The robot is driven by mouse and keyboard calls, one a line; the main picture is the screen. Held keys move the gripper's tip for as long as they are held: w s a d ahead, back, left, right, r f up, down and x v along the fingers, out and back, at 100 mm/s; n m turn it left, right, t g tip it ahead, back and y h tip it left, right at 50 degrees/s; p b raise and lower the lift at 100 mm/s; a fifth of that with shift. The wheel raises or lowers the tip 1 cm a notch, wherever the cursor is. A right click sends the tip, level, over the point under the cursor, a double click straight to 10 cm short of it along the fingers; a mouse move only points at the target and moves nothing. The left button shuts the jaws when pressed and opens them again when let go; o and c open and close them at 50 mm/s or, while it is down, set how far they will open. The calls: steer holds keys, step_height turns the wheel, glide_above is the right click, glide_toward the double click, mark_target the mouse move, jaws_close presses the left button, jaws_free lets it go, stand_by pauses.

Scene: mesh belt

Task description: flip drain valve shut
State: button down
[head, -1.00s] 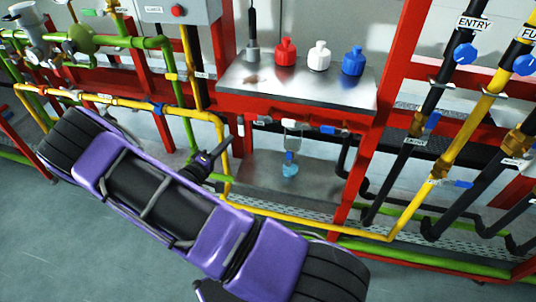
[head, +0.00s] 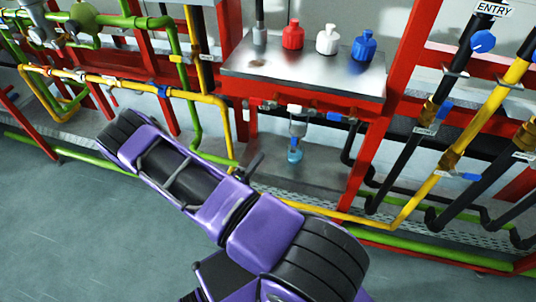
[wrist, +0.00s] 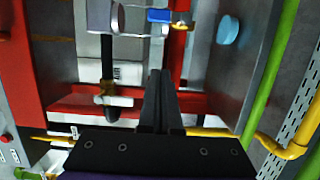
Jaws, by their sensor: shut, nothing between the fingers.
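A small valve with a blue lever (head: 340,117) sits under the front of the steel bench. No drain label is readable, so I cannot be sure it is the drain valve. A blue lever also shows at the top of the wrist view (wrist: 160,15). A clear glass vessel (head: 298,127) hangs left of the lever, with a blue piece (head: 294,156) below it. My gripper (head: 258,160) is lower left of the vessel, apart from it. In the wrist view its dark fingers (wrist: 159,75) are together and empty, pointing towards the blue lever and not touching it.
The steel bench (head: 260,62) carries red, white and blue bottles. A black pipe with a brass fitting (wrist: 108,97) lies left of my fingers in the wrist view. The left floor is clear.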

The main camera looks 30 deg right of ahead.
mark_target(294, 145)
steer(key=d, duration=1)
steer(key=shift+w+d, duration=0.2)
steer(key=shift+w, duration=0.2)
steer(key=shift+r+m+y, duration=0.1)
steer(key=shift+m+y, duration=0.2)
steer(key=shift+m, duration=0.3)
